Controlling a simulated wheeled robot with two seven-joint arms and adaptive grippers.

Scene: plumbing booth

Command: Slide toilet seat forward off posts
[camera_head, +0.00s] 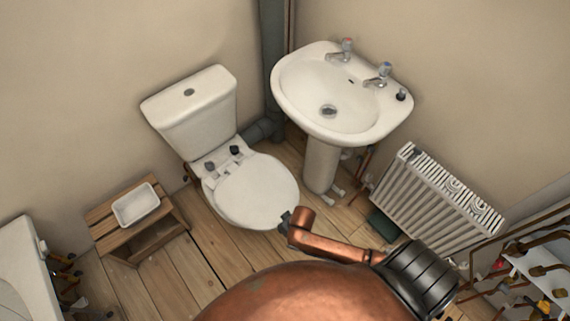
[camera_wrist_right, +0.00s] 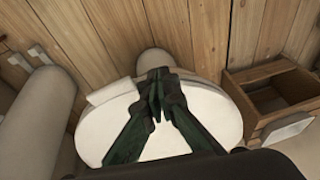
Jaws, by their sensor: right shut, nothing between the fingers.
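The white toilet seat (camera_head: 257,190) lies lowered on the toilet, below the cistern (camera_head: 193,108). Two dark posts (camera_head: 222,158) stand at its back edge, near the cistern. My right gripper (camera_head: 285,217) is at the front right rim of the seat in the head view. In the right wrist view my right gripper (camera_wrist_right: 157,98) is shut and empty, with its fingers over the white seat (camera_wrist_right: 185,143). I cannot tell whether the fingertips touch the seat. My left gripper is not in view.
A white basin (camera_head: 330,115) on a pedestal stands right of the toilet. A radiator (camera_head: 437,200) is on the right wall. A wooden stool (camera_head: 160,228) with a white tray (camera_head: 135,204) is at the left. Wooden floor (camera_head: 185,270) lies clear in front left of the toilet.

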